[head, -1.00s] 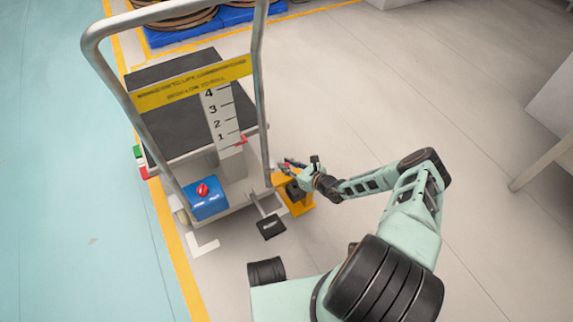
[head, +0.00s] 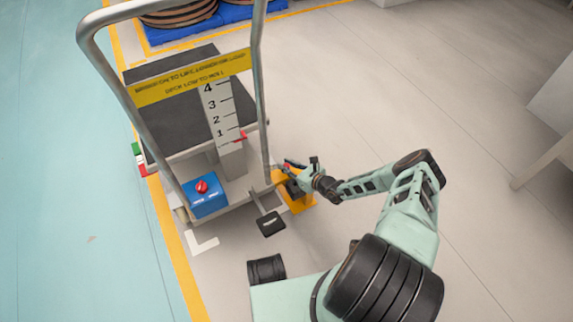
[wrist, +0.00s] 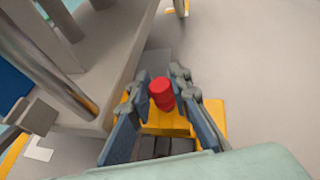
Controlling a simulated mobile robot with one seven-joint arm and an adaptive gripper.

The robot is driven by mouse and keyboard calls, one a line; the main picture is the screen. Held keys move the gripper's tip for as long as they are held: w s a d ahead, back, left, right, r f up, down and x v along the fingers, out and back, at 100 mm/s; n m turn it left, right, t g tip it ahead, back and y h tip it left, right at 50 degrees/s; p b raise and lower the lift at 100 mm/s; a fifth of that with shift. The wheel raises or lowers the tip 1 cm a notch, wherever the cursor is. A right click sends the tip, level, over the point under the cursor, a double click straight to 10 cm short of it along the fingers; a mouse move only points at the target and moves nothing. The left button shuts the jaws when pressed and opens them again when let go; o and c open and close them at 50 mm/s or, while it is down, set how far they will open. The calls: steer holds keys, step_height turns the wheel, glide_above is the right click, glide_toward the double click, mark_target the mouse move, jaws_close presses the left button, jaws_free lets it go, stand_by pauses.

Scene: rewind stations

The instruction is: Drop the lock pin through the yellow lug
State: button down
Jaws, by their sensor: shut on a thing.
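The yellow lug (head: 297,202) stands on the floor beside the lift cart's right front corner; it also shows in the wrist view (wrist: 208,119). The lock pin shows as a red round head (wrist: 162,93) between my fingers in the wrist view. My gripper (head: 288,168) is shut on the pin, directly over the yellow lug; it also shows in the wrist view (wrist: 164,95). The pin's shank is hidden below its head, so I cannot tell whether its tip is in a hole.
The lift cart has a grey handle frame (head: 262,90), a numbered scale (head: 219,115) and a blue box with a red button (head: 205,197). A black pedal (head: 271,223) sticks out left of the lug. Open floor lies to the right.

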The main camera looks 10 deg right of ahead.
steer(key=shift+f, duration=0.55)
steer(key=c, duration=1.7)
jaws_free()
steer(key=shift+s+d, duration=0.1)
steer(key=v, duration=1.1)
steer(key=shift+s+d+r, duration=0.1)
steer(key=shift+s+d, duration=0.1)
steer(key=shift+s, duration=0.1)
